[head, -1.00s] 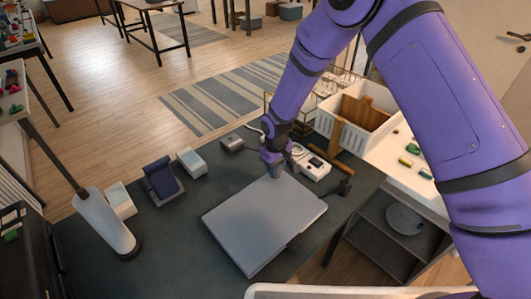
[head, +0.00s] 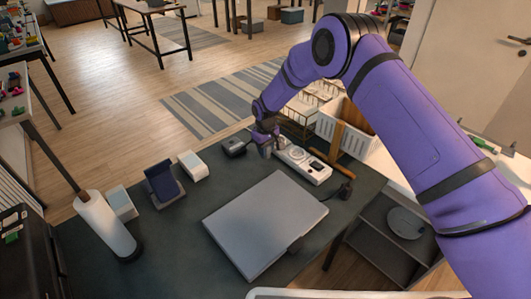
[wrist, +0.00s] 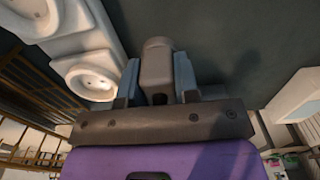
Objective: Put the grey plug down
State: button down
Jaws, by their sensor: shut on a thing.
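My gripper (head: 266,150) is at the far side of the dark desk, just left of the white power strip (head: 303,163). In the wrist view my gripper (wrist: 157,78) is shut on the grey plug (wrist: 157,58), which sits between the two fingers. The plug is over bare dark desktop, beside the strip and apart from it. The power strip (wrist: 86,45) shows round sockets at the left of the wrist view. In the head view the plug is too small and covered to make out clearly. Whether it touches the desk I cannot tell.
A closed grey laptop (head: 264,222) lies in front. A black plug (head: 345,192) is at the right. A white device (head: 193,166) and a tablet stand (head: 163,185) are further left. Bare desk lies between them.

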jog(key=shift+f, duration=1.1)
jog(key=shift+f, duration=0.1)
jog(key=c, duration=0.8)
grip_release()
jog(key=shift+c, duration=0.2)
notch_tip(320, 180, up, 12)
jog(key=shift+r, duration=0.15)
